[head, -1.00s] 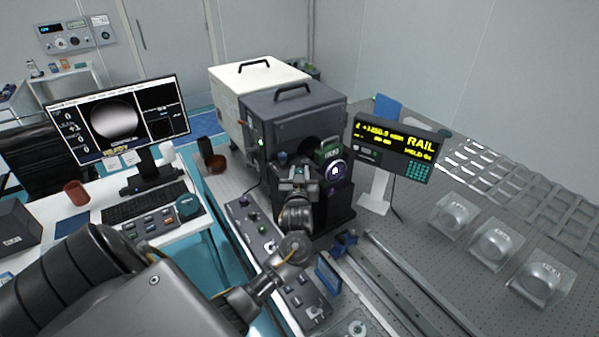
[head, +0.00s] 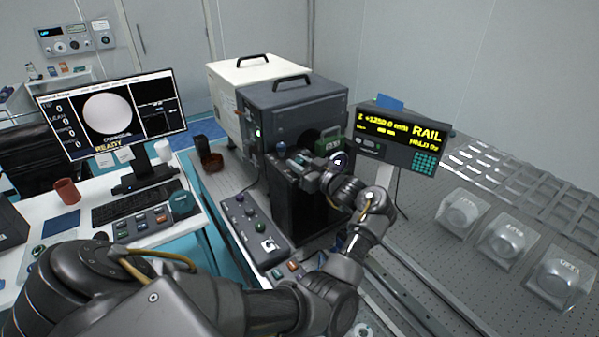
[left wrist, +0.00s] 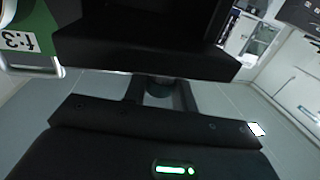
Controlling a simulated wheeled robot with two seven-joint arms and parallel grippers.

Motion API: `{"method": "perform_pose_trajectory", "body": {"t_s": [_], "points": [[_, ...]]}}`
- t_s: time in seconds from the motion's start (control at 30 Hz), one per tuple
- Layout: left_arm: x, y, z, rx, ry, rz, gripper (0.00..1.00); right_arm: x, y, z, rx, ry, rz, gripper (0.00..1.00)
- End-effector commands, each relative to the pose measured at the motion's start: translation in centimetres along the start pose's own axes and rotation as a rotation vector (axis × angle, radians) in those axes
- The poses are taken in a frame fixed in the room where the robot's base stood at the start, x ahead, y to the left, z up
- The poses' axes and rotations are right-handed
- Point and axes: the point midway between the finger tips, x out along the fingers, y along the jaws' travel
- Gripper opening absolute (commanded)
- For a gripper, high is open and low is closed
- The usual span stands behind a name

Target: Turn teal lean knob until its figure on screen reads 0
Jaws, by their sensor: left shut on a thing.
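The teal lean knob (left wrist: 160,87) shows dark and partly hidden between the fingers in the left wrist view. My left gripper (head: 300,160) is at the front of the dark grey box (head: 290,105) and is shut on the knob. In the head view the arm and fingers hide the knob. The monitor (head: 110,113) on the left desk shows a column of figures; the lean line reads 0, as do the other lines. It shows a plain bright disc and the word READY. My right gripper is not in view.
A green block (head: 329,146) marked with figures sits close right of my gripper. Several clear-covered domes (head: 503,241) stand on the table at right.

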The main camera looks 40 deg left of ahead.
Motion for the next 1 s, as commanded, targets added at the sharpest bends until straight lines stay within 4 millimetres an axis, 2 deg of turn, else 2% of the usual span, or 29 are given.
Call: {"method": "perform_pose_trajectory", "body": {"t_s": [0.03, 0.17, 0.67, 0.7, 0.8, 0.83, 1.0], "points": [[0.07, 0.15, 0.03, -0.005, 0.004, -0.013, 0.04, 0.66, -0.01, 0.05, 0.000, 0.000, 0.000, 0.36], [0.07, 0.11, -0.16, -0.005, 0.005, -0.041, 0.04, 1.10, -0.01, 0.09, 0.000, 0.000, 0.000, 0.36], [0.14, 0.09, -0.45, -0.007, 0.007, -0.056, 0.04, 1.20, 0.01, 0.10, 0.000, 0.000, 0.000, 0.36], [0.14, 0.09, -0.46, -0.007, 0.007, -0.056, 0.31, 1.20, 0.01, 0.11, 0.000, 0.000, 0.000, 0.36], [0.12, 0.08, -0.39, -0.006, 0.006, -0.056, 0.44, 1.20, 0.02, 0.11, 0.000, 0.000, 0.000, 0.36], [0.11, 0.07, -0.36, -0.005, 0.006, -0.056, 0.48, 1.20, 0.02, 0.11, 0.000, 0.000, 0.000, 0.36], [0.07, 0.05, -0.22, -0.004, 0.004, -0.056, 0.48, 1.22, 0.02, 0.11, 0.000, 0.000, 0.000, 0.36]]}}
